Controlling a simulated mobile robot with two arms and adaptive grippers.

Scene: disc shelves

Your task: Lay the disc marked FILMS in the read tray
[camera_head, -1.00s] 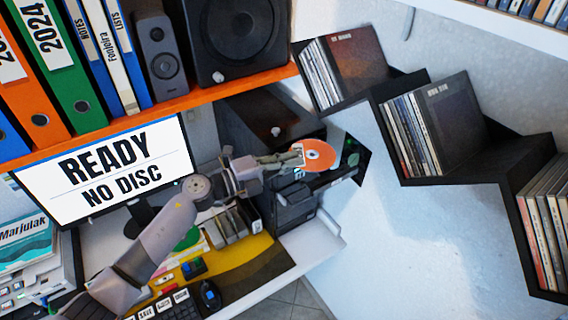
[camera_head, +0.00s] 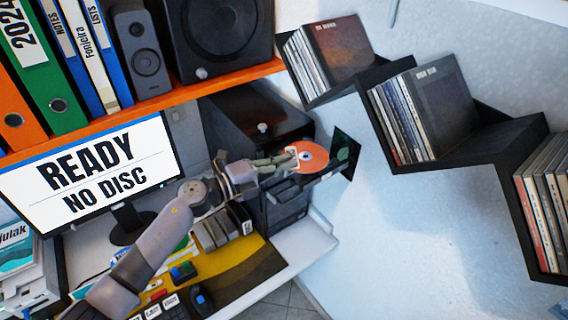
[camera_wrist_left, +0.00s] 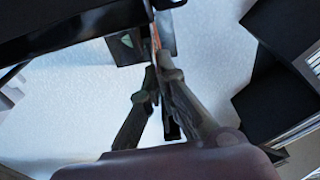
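An orange disc (camera_head: 312,155) with a pale centre is held at its left edge by my left gripper (camera_head: 293,158). The disc's marking is too small to read. In the left wrist view my left gripper's fingers (camera_wrist_left: 157,78) close on the disc, seen edge-on as a thin orange strip (camera_wrist_left: 155,38). A dark tray (camera_head: 322,174), probably the read tray, sticks out just below the disc in the head view. The disc partly covers it, and I cannot tell whether they touch. My right gripper is not in view.
A black computer case (camera_head: 255,115) stands behind my left arm. The monitor (camera_head: 95,172) reads "READY NO DISC". Stepped black shelves (camera_head: 470,147) with sleeved discs hang on the right wall. An orange shelf (camera_head: 150,112) with binders and speakers is above.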

